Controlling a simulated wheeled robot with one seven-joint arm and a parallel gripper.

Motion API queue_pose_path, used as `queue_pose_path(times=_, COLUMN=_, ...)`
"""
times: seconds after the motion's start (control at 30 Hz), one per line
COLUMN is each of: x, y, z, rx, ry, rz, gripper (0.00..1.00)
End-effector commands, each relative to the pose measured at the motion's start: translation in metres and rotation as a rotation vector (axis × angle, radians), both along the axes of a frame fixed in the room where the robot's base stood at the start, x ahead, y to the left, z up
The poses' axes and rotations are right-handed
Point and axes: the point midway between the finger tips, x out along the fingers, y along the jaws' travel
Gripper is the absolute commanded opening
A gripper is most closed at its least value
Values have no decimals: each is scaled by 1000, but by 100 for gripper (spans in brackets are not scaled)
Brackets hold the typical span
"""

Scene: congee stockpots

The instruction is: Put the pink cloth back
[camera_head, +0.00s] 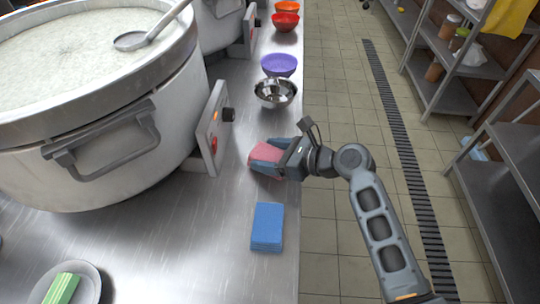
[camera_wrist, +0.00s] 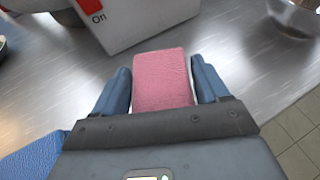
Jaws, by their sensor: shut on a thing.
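The pink cloth (camera_head: 267,153) is a folded block at the counter's right side, in front of the big pot's control box. It also shows in the wrist view (camera_wrist: 163,80), between the two blue fingers. My gripper (camera_head: 265,159) is shut on the pink cloth, with a finger on each side of it. I cannot tell whether the cloth touches the counter or is held just above it. A folded blue cloth (camera_head: 267,227) lies on the counter nearer to me; its edge shows at the lower left of the wrist view (camera_wrist: 32,157).
A large stockpot (camera_head: 110,130) of congee fills the left, with a control box (camera_head: 213,128) beside it. A steel bowl (camera_head: 276,92) and a purple bowl (camera_head: 279,64) stand farther back. A dish (camera_head: 88,283) holds a green sponge (camera_head: 62,288). The counter's front middle is clear.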

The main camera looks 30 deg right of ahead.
Motion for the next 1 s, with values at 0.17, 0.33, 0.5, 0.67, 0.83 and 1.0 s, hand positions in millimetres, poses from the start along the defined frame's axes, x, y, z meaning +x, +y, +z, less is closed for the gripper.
queue_pose_path(times=0.17, x=0, y=0, z=-7, rx=-1, ry=-2, rz=-1, gripper=45)
queue_pose_path(times=0.33, x=0, y=0, z=-8, rx=-1, ry=-2, rz=-1, gripper=45)
queue_pose_path(times=0.5, x=0, y=0, z=-10, rx=-1, ry=-1, rz=-1, gripper=81)
queue_pose_path(times=0.67, x=0, y=0, z=-10, rx=-1, ry=-1, rz=0, gripper=97)
queue_pose_path(times=0.83, x=0, y=0, z=-10, rx=-1, ry=-1, rz=0, gripper=99)
queue_pose_path(times=1.0, x=0, y=0, z=-6, rx=-1, ry=-2, rz=1, gripper=99)
